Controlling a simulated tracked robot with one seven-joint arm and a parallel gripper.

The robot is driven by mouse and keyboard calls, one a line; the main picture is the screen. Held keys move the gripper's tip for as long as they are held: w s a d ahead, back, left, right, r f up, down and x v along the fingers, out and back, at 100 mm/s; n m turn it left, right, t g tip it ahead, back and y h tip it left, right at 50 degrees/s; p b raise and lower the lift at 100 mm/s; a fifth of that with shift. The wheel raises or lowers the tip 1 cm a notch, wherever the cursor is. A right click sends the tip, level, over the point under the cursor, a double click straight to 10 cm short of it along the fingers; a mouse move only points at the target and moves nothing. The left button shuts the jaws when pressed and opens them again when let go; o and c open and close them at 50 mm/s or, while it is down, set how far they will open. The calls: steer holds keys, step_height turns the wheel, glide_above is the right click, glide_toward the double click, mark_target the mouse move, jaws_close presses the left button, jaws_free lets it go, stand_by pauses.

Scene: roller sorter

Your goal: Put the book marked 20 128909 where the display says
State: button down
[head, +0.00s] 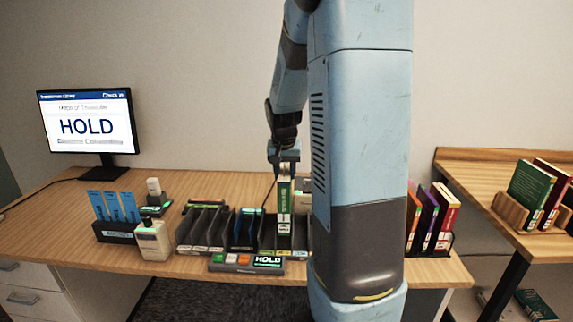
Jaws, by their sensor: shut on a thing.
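The display (85,122) at the left back of the desk shows "HOLD" in large letters, with smaller lines that are hard to read. My gripper (284,170) points down over the sorter and is shut on the top of a green book (284,188). The book is upright, with pale labels on its spine too small to read. It is at the right part of the dark slotted sorter (186,240); its lower end is among the dividers, and I cannot tell whether it touches the bottom. A small panel (268,262) in front also reads "HOLD".
Left of the sorter are a holder with blue cards (115,237), a cream bottle-like device (153,241) and a small scanner-like device (154,196). Colored books (428,218) stand right, partly behind my arm. A side table holds more books (530,192). The desk's left end is clear.

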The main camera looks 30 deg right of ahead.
steer(key=shift+f, duration=3.3)
steer(key=c, duration=0.6)
jaws_free()
steer(key=shift+s+a, duration=0.1)
steer(key=shift+o, duration=0.2)
steer(key=v, duration=1.3)
steer(key=shift+r, duration=0.4)
steer(key=shift+s+a, duration=0.1)
steer(key=shift+a, duration=0.05)
steer(key=s+a+r+n+t+y, duration=0.1)
steer(key=s+a+r+n, duration=0.2)
steer(key=s+a, duration=0.4)
steer(key=s+a+r+n+t, duration=0.2)
steer(key=s+a, duration=0.6)
steer(key=s, duration=0.6)
steer(key=shift+s+r+n+y, duration=0.2)
steer(key=shift+r+n+y, duration=0.2)
steer(key=shift+r+n, duration=0.55)
